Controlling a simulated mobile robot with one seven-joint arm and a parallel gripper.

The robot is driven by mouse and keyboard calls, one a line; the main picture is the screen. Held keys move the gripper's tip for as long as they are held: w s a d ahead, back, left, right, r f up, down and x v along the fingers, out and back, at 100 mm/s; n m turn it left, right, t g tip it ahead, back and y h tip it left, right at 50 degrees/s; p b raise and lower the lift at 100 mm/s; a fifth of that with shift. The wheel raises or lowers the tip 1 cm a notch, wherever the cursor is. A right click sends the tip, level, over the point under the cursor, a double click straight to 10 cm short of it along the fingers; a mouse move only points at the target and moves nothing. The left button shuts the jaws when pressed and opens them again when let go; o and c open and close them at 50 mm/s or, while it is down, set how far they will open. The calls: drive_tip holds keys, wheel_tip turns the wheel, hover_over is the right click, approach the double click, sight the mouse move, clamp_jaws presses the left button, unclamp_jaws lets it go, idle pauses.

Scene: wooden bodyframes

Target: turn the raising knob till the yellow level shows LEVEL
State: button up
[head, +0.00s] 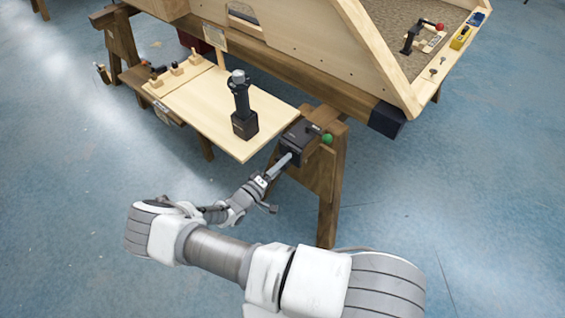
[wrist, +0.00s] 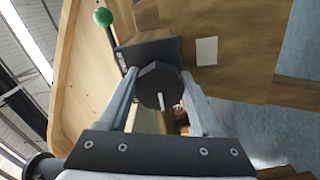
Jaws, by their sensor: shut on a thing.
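The raising knob (wrist: 152,76) is dark and many-sided with a white pointer mark. It sits on the front of a dark box (head: 300,138) at the top of the trestle. In the wrist view my gripper (wrist: 160,88) has a finger on each side of the knob and is shut on it. In the head view my gripper (head: 284,163) reaches the box, and the knob is hidden there. The yellow level (head: 461,37) lies on the frame's edge at the upper right. Its reading is too small to make out.
A green ball handle (head: 327,138) sticks up beside the box; it also shows in the wrist view (wrist: 103,17). A board (head: 205,115) left of the box carries a black upright tool (head: 242,105). A red-tipped tool (head: 420,35) lies inside the wooden frame. The blue floor is open.

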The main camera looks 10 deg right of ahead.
drive_tip(key=shift+m, duration=0.7)
drive_tip(key=o, duration=1.4)
drive_tip(key=shift+c, duration=0.2)
drive_tip(key=p+v, duration=0.2)
drive_tip(key=v, duration=1.5)
drive_tip(key=shift+s+a, duration=0.15)
drive_tip(key=shift+a, duration=0.05)
